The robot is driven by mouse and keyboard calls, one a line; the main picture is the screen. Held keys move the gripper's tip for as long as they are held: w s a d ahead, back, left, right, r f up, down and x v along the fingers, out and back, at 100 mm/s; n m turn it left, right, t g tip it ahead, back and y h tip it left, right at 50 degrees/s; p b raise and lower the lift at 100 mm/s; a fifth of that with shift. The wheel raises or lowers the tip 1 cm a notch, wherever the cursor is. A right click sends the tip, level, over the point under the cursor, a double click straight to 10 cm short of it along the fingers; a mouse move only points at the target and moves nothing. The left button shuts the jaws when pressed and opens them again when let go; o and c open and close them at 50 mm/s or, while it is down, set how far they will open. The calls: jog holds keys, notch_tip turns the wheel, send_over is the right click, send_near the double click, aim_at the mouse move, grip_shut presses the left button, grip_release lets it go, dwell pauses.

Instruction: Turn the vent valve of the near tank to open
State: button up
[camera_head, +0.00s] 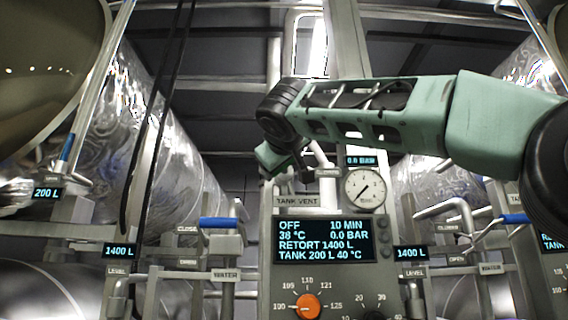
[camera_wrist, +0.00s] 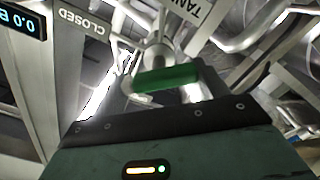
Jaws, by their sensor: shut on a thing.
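The vent valve's green handle (camera_wrist: 167,78) shows in the wrist view just ahead of my gripper's dark front edge, on a pale metal stem (camera_wrist: 158,52). My gripper (camera_head: 303,168) is shut on this handle, though the fingers are hard to make out. In the head view, my gripper is above the "TANK VENT" label (camera_head: 297,201) and left of the pressure gauge (camera_head: 365,189); the handle is mostly hidden there. A "CLOSED" label (camera_wrist: 82,22) shows upside down in the wrist view, left of the handle.
The control panel screen (camera_head: 324,240) reads OFF, 0.0 BAR. Below it is an orange knob (camera_head: 307,306). Blue-handled levers (camera_head: 218,222) (camera_head: 514,218) stand on both sides. Large shiny vessels (camera_head: 165,150) flank the panel, and black cables (camera_head: 157,130) hang at left.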

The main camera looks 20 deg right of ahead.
jog(key=n, duration=0.5)
jog(key=shift+a+n+p, duration=0.1)
jog(key=shift+n+p, duration=0.2)
jog(key=shift+f+n+p, duration=0.2)
jog(key=shift+n+p, duration=0.25)
jog(key=shift+n, duration=1.65)
jog(key=o, duration=1)
jog(key=b+v, duration=0.4)
jog(key=v, duration=1.3)
jog(key=shift+s+a+b, duration=0.1)
jog(key=shift+s+b, duration=0.05)
jog(key=shift+b, duration=0.2)
